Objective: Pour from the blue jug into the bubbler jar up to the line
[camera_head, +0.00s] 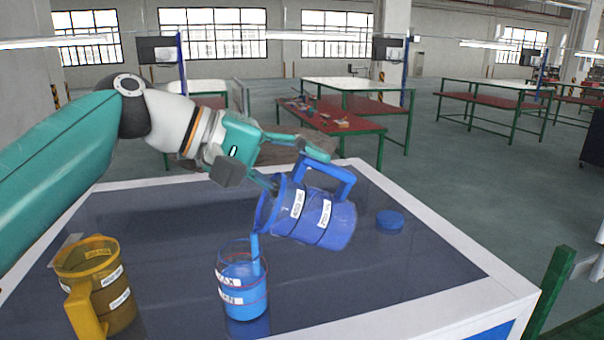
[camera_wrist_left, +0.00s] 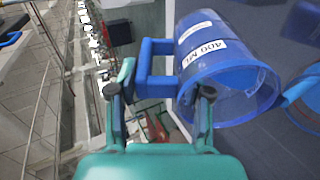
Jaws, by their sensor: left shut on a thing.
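The blue jug (camera_head: 325,222) is tilted above the table, its mouth low and to the left. My left gripper (camera_head: 297,166) is shut on its handle, which also shows between the fingers (camera_wrist_left: 158,92) in the left wrist view. The jug's body (camera_wrist_left: 215,65) there bears a "400 ML" label. The bubbler jar (camera_head: 231,308) stands upright on the table below the jug's mouth. A blue stream (camera_head: 256,252) runs from the mouth into the jar. The jar holds blue liquid with thin red rings around it; the exact level against the line is hard to tell. My right gripper is out of view.
A yellow jug (camera_head: 122,292) stands at the table's front left. A round blue lid or disc (camera_head: 390,220) lies on the dark tabletop to the right. The table (camera_head: 445,312) has a white rim. Other workbenches stand farther back.

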